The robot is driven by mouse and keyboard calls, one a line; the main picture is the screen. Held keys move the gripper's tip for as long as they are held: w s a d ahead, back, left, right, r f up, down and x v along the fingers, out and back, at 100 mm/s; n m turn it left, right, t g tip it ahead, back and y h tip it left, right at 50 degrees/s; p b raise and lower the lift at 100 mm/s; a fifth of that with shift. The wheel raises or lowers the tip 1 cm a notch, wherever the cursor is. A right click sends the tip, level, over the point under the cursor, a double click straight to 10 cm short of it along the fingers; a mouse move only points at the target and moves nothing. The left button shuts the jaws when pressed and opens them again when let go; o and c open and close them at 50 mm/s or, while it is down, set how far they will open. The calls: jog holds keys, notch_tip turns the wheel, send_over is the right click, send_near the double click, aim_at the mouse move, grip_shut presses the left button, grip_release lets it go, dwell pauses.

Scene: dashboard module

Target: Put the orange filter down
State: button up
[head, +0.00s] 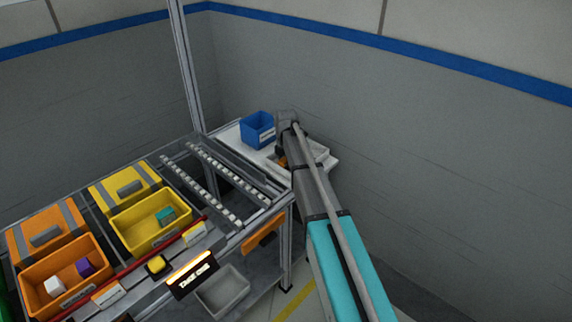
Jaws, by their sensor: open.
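My gripper (283,149) is at the far end of my arm, over a light grey tray (322,155) on the white table at the back. A small dark and orange thing (282,161) shows just below my gripper, at the tray's left side. It may be the orange filter, but it is too small and too covered to be sure. My gripper is open. The arm hides most of the tray's inside, and I cannot tell whether the fingers touch the orange thing.
A blue bin (257,130) stands left of the tray. In front is a roller rack (215,187) with yellow bins (150,222) and orange bins (65,270) holding small blocks. A grey bin (222,291) sits lower down. A grey wall (440,150) rises behind and to the right.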

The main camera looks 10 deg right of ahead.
jog(key=shift+r, duration=0.15)
notch_tip(320, 180, up, 12)
jog(key=p, duration=1.2)
dwell(0.8)
jog(key=s+m, duration=2.5)
jog(key=s, duration=0.4)
jog(key=shift+s, duration=0.15)
